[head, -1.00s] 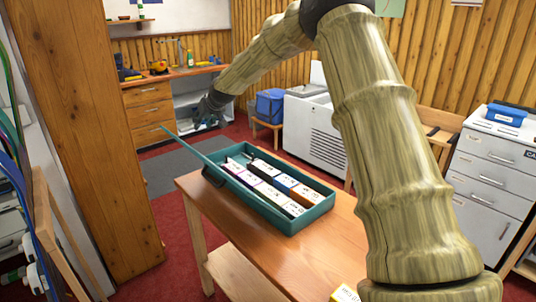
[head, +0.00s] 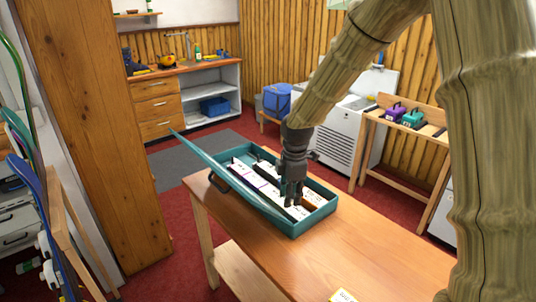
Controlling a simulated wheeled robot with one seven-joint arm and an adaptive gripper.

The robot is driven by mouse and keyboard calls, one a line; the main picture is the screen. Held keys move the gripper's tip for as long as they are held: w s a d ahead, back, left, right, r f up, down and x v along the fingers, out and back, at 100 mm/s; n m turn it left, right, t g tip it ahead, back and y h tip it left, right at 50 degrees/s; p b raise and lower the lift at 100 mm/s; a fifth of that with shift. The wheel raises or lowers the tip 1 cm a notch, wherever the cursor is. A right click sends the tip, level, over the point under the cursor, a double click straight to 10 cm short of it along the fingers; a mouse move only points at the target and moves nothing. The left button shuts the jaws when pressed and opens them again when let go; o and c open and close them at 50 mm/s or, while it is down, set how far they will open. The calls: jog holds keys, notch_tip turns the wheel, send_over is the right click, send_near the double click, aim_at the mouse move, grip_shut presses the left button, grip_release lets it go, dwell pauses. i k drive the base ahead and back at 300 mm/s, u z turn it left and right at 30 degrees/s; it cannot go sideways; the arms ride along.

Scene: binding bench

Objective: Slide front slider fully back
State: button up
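I cannot make out for certain which part is the front slider. A teal case (head: 318,217) lies on the wooden table with its lid (head: 198,152) raised on the left side. Inside it are several white-labelled blocks (head: 241,170) in rows, with dark and brown sides. My gripper (head: 292,202) points down over the right part of the case and hides some of the blocks. Its fingers are small and dark, and I cannot tell whether they are open or whether they touch anything.
The wooden table (head: 345,240) is clear to the right of the case, apart from a yellow-edged label (head: 343,296) at the front. A side bench (head: 402,128) at the right holds a purple item (head: 396,112) and a teal item (head: 412,118). A wooden post stands left.

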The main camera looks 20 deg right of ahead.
aim_at(258, 155)
jog(key=z, duration=0.1)
jog(key=i, duration=1.5)
jog(key=u, duration=0.1)
